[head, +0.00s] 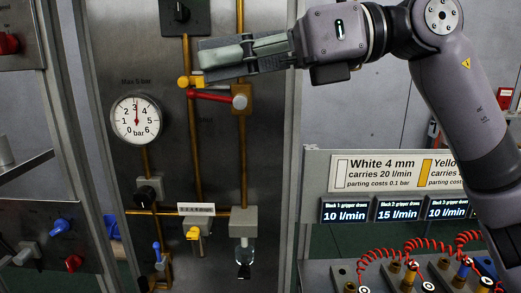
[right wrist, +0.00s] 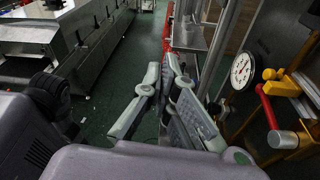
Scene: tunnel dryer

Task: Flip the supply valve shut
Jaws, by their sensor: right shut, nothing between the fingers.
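A red lever (head: 212,96) on a brass valve body (head: 240,98) looks like the supply valve. The lever lies nearly level, pointing left from its grey hub, across the upright copper pipe. A yellow fitting (head: 187,82) sits just above its free end. My right gripper (head: 204,62) is shut and empty, with its fingertips just above the yellow fitting; I cannot tell whether they touch anything. In the right wrist view the closed fingers (right wrist: 174,72) are left of the red lever (right wrist: 267,107), with a visible gap. My left gripper is not in view.
A round pressure gauge (head: 136,119) stands left of the lever, its needle near 3. Below are a yellow-handled valve (head: 193,233) and a blue-handled one (head: 157,252). A sign board (head: 390,172) and red coiled hoses (head: 380,252) are at right, under my right arm.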

